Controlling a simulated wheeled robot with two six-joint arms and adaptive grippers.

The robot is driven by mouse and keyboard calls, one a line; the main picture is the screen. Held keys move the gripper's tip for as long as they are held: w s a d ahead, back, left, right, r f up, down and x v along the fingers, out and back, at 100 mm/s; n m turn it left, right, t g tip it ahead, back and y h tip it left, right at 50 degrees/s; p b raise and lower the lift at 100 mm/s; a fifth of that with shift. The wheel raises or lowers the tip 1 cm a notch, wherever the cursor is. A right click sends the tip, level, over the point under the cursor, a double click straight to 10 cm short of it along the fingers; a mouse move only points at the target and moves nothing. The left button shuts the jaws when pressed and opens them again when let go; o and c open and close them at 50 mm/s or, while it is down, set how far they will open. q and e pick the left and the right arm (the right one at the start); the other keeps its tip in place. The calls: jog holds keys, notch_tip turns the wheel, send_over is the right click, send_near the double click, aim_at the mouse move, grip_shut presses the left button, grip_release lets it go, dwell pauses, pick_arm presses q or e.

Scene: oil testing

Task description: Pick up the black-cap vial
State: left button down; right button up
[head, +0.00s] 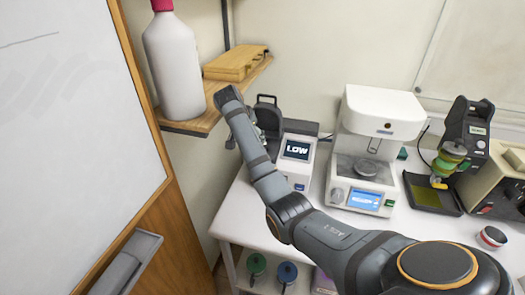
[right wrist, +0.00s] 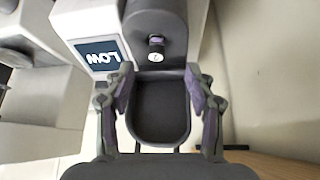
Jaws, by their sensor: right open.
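In the right wrist view, a small vial (right wrist: 156,47) with a dark cap sits at the dark round part of the tester with the "LOW" screen (right wrist: 101,54). It is small, and its lower part is hard to make out. My right gripper (right wrist: 158,78) is open and empty, its two fingers apart on either side of the dark open lid or tray (right wrist: 162,108), with the vial beyond the fingertips. In the head view, my right arm reaches to the tester (head: 298,150), and the vial does not show there. My left gripper is out of view.
A shelf (head: 190,127) with a white bottle (head: 175,65) and a wooden box (head: 235,62) stands close left of my right gripper. A white instrument (head: 380,115) stands right of the tester. The white table (head: 235,215) is bare at its front left.

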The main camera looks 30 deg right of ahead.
jog(key=w+d+f+p, duration=0.1)
jog(key=d+f+p, duration=0.1)
jog(key=d, duration=0.1)
jog(key=shift+w+f, duration=0.35)
jog(key=shift+f, duration=0.05)
jog(key=shift+d, duration=0.1)
jog(key=d+p, duration=0.1)
jog(key=f+p, duration=0.1)
jog(key=p, duration=0.1)
jog(key=shift+w+d+f, duration=0.1)
jog(key=shift+d+f, duration=0.1)
jog(key=shift+d, duration=0.15)
jog(key=x, duration=0.3)
jog(key=shift+a+f, duration=0.1)
jog(key=shift+a, duration=0.15)
jog(key=shift+c, duration=1.2)
jog(key=c, duration=0.9)
jog(key=shift+r+b, duration=0.3)
jog(key=shift+b, duration=0.15)
notch_tip(320, 180, up, 2)
jog(key=shift+r+b, duration=0.1)
jog(key=shift+b, duration=1.1)
jog(key=s+a+r+p, duration=0.3)
jog(key=s+a+r, duration=0.5)
jog(key=s+r, duration=0.2)
jog(key=shift+s+a+r, duration=0.15)
jog(key=shift+s+a, duration=0.2)
jog(key=shift+s, duration=0.15)
